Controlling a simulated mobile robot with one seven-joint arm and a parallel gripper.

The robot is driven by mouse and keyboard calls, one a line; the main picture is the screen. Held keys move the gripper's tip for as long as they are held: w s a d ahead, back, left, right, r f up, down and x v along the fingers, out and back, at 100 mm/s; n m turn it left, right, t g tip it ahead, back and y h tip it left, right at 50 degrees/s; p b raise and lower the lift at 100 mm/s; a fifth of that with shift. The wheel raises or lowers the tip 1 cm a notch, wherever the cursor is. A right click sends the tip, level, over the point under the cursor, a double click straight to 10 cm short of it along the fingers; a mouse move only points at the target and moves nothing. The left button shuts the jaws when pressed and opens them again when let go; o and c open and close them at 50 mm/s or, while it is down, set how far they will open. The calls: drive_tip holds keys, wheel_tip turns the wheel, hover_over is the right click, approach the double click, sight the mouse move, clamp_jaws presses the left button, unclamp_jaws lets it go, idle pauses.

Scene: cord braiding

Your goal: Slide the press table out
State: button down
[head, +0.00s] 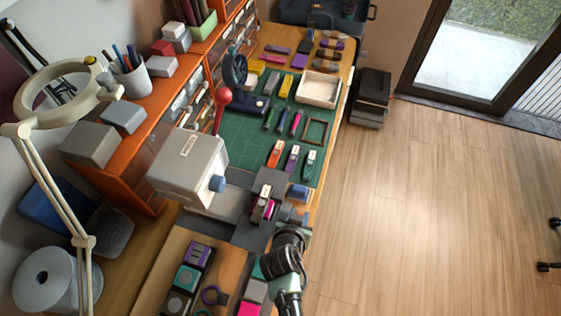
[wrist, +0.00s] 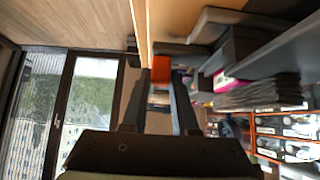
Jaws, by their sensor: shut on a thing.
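The press (head: 188,170) is a pale grey box with a red-knobbed lever and a blue side knob, on the left of the bench in the head view. Its dark grey press table (head: 270,184) extends to the right from beneath it, with a magenta-and-dark piece (head: 263,207) on it. My gripper (head: 292,216) is at the outer, right side of the press table, by the bench edge. It is shut on the press table's outer part; the arm hides the exact contact. In the wrist view, an orange patch (wrist: 161,68) shows between the fingers.
A green mat (head: 245,140) with several tools lies beyond the press. A wooden tray (head: 168,262) with pieces is nearer. The lamp (head: 75,160) stands left. Open floor (head: 420,210) lies right of the bench, with a dark bin (head: 371,97) farther along.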

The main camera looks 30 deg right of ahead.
drive_tip(key=shift+s+d, duration=0.1)
drive_tip(key=shift+s, duration=0.05)
drive_tip(key=c, duration=0.7)
unclamp_jaws()
drive_tip(key=shift+r, duration=0.15)
drive_tip(key=v, duration=1.2)
drive_tip(key=shift+s+a+r, duration=0.2)
drive_tip(key=shift+a, duration=0.1)
